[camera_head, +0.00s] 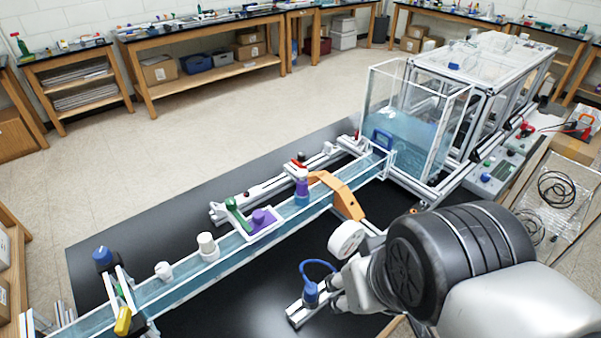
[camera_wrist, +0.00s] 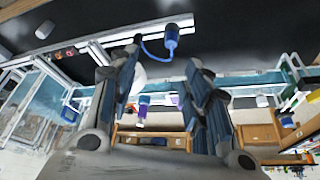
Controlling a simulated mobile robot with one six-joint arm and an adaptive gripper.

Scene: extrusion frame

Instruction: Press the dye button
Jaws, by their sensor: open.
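A blue cylindrical part (camera_head: 310,292) with a curved blue tube stands on a short metal rail at the bottom centre of the head view. It also shows in the wrist view (camera_wrist: 171,38), beyond my fingertips and between their lines. No label shows, so I cannot tell whether it is the dye button. In the wrist view my gripper (camera_wrist: 162,62) is open, with nothing between its fingers. In the head view its fingers are partly hidden by my arm and sit close to the right of the blue part; I cannot tell whether they touch.
A long clear water channel (camera_head: 225,255) crosses the black table, carrying a purple block (camera_head: 260,219), white cylinders and an orange bracket (camera_head: 343,195). A glass tank (camera_head: 408,125) stands at its far end. A grey panel with coloured knobs (camera_head: 492,170) lies at right.

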